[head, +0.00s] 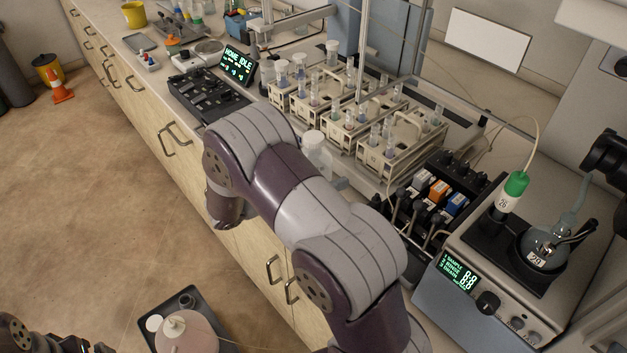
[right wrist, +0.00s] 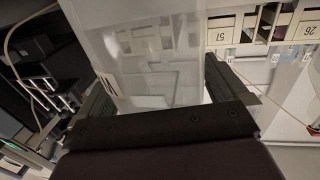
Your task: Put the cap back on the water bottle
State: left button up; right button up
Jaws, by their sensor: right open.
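A translucent white bottle (head: 316,148) stands at the counter's front, beside the vial racks; my right arm hides its lower part. In the right wrist view, a large translucent body (right wrist: 150,60), apparently this bottle, fills the space between the fingers. My right gripper (right wrist: 162,85) is open around it, with no clear contact visible. In the head view my right arm mostly hides this gripper. I cannot tell whether the bottle carries a cap. A white disc (head: 153,323), possibly a cap, lies low in the head view. My left gripper is not clearly seen.
Vial racks (head: 375,165) stand behind the bottle. A pump with coloured blocks (head: 437,192) and an instrument with a green display (head: 460,272) are to the right. A dark tray (head: 150,300) holds a pale round container (head: 188,335). The floor at left is mostly clear.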

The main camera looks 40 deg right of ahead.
aim_at(322, 133)
jog(key=shift+c, duration=0.3)
jog(key=c, duration=1.3)
notch_tip(322, 133, up, 10)
jog(key=shift+p, duration=0.35)
jog(key=shift+c, duration=0.2)
